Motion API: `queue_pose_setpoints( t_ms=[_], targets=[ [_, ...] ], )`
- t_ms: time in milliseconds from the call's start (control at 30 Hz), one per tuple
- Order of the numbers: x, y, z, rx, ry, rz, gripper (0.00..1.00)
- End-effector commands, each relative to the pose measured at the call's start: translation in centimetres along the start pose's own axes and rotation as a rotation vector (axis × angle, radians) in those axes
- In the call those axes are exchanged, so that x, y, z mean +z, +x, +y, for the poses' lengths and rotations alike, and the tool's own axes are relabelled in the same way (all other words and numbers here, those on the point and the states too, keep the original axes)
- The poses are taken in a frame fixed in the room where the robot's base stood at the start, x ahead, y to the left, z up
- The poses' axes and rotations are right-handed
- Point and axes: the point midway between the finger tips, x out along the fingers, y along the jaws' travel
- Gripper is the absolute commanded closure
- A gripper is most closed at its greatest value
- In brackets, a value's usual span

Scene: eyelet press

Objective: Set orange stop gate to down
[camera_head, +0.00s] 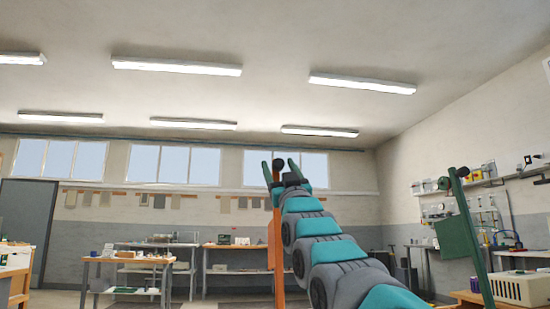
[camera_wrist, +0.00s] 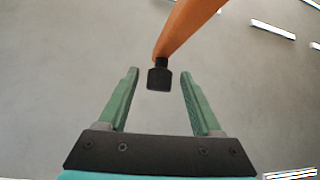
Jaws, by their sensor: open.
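The orange stop gate (camera_head: 276,240) stands upright, its narrow orange bar rising to a black knob at the top in the head view. In the wrist view its bar (camera_wrist: 184,28) enters from the top and ends in the black knob (camera_wrist: 159,77). My gripper (camera_head: 280,170) is raised at the top of the bar. In the wrist view my gripper (camera_wrist: 159,72) is open, with the knob between its two green fingers and a gap on both sides. My arm hides some of the area to the right of the gate's lower part.
A green gate-like arm (camera_head: 470,235) with a dark green panel and knob stands upright at right. A cream box (camera_head: 520,288) sits on a wooden surface beside it. Benches (camera_head: 125,262) with small items stand at the back left. The air around my gripper looks clear.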

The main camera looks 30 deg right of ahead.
Motion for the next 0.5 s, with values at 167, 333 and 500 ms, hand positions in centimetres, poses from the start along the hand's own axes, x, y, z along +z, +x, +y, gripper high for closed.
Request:
queue_pose_setpoints(
  t_ms=[167, 333, 500],
  targets=[
    [0.0, 2.4, -0.1, 0.000, -0.001, -0.001, 0.34],
    [-0.2, 3.7, 0.1, 0.001, 0.000, 0.003, 0.34],
    [0.0, 4.1, 0.0, 0.000, 0.000, -0.001, 0.34]
  ],
)
